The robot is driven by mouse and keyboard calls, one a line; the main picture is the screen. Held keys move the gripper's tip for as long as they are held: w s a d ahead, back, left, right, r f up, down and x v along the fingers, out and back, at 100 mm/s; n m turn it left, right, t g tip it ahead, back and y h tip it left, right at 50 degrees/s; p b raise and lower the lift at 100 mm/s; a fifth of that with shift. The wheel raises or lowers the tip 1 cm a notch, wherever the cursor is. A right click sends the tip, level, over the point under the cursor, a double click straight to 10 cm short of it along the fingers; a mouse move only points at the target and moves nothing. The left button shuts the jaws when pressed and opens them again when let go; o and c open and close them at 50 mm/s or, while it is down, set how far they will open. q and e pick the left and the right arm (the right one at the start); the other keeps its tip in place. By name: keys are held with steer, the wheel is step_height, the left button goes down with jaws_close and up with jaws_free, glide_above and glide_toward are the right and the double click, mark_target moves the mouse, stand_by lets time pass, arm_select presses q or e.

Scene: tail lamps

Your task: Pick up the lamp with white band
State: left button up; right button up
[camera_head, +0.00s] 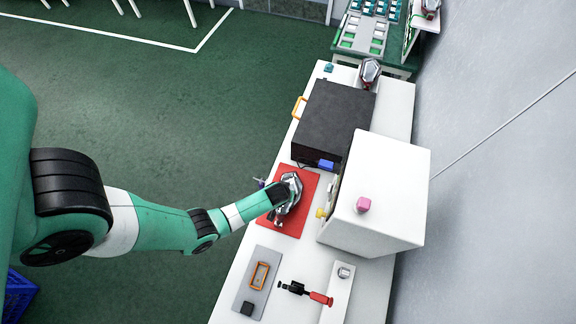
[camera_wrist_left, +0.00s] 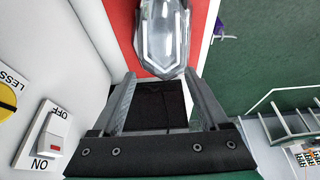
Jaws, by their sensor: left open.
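A clear and silver tail lamp (camera_head: 293,183) lies on the red mat (camera_head: 310,188) on the white bench, partly hidden by my left arm in the head view. In the left wrist view the lamp (camera_wrist_left: 163,35) shows a pale band along its outline, and its tip points towards my fingers. My left gripper (camera_wrist_left: 160,82) is open, with the lamp's near tip just beyond the fingertips and nothing clearly held between them. In the head view the left gripper (camera_head: 281,198) is at the lamp; its fingers are mostly hidden. My right gripper is not in view.
A white box (camera_head: 385,190) with a pink knob stands close right of the mat. A black box (camera_head: 335,118) stands behind it. Another lamp (camera_head: 370,70) is at the bench's far end. A grey tray (camera_head: 245,292) and a red-black tool (camera_head: 305,292) lie in front.

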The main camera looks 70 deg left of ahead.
arm_select(q)
steer(key=b+x, duration=0.1)
steer(key=x, duration=0.1)
steer(key=shift+f, duration=0.4)
steer(key=shift+w+a+f+b, duration=0.2)
steer(key=shift+b, duration=0.2)
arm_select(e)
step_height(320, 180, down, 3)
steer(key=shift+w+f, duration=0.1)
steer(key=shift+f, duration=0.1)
arm_select(q)
steer(key=b+x, duration=0.3)
steer(key=shift+a+f+b, duration=0.2)
steer(key=shift+f+b, duration=0.15)
steer(key=shift+f, duration=0.05)
steer(key=shift+w+a+f, duration=0.15)
steer(key=shift+a+f, duration=0.05)
steer(key=shift+f, duration=0.3)
jaws_close()
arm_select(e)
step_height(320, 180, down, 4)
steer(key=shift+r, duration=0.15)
arm_select(q)
steer(key=shift+r, duration=0.1)
